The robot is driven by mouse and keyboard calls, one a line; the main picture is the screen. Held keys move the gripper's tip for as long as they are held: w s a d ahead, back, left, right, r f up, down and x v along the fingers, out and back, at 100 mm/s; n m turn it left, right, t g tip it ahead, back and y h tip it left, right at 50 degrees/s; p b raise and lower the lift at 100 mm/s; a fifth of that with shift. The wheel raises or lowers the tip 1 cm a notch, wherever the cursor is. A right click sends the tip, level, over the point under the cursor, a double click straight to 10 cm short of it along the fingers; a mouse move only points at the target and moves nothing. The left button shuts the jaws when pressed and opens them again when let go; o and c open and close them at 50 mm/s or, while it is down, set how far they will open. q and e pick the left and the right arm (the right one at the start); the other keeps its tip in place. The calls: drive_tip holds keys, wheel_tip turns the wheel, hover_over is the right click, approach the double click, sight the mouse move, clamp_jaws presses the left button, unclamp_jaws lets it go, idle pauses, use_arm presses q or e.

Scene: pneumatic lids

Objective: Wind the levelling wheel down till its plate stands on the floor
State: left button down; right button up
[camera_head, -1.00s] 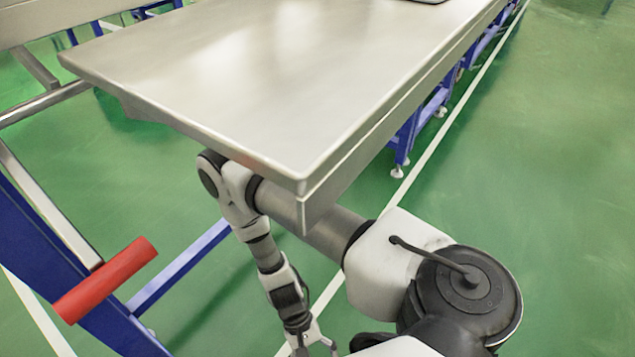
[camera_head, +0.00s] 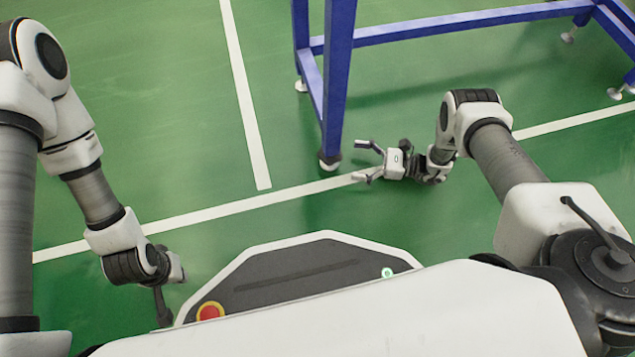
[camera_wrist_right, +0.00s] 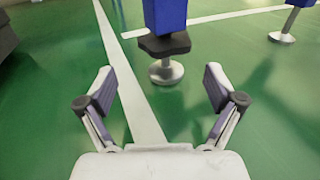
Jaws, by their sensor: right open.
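The levelling wheel (camera_wrist_right: 165,44) is a dark knob at the bottom of a blue frame leg. Below it, a short stem carries a round metal plate (camera_wrist_right: 166,74); I cannot tell whether a gap separates it from the floor. In the head view the foot plate (camera_head: 329,164) is small at the leg's end. My right gripper (camera_head: 361,160) is low by the floor, just right of the foot; in the wrist view its open, empty fingers (camera_wrist_right: 160,88) point toward the wheel without touching it. My left gripper (camera_head: 164,306) hangs beside my base, its fingers not clear.
The blue leg (camera_head: 338,70) rises above the wheel, with a blue rail (camera_head: 450,25) running right. Another levelling foot (camera_wrist_right: 282,37) stands farther back in the wrist view. White lines (camera_head: 245,95) cross the green floor. Open floor (camera_head: 130,120) lies left of the leg.

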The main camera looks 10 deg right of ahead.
sight(332, 154)
drive_tip(key=shift+w+r, duration=0.15)
drive_tip(key=shift+w, duration=0.2)
use_arm(q)
drive_tip(key=f+b, duration=0.2)
drive_tip(key=shift+w+a+f, duration=0.1)
drive_tip(key=shift+w+f, duration=0.25)
drive_tip(key=shift+f, duration=0.05)
use_arm(e)
drive_tip(key=x, duration=0.7)
drive_tip(key=shift+w+a+r, duration=0.15)
drive_tip(key=shift+a, duration=0.05)
drive_tip(key=c, duration=1.1)
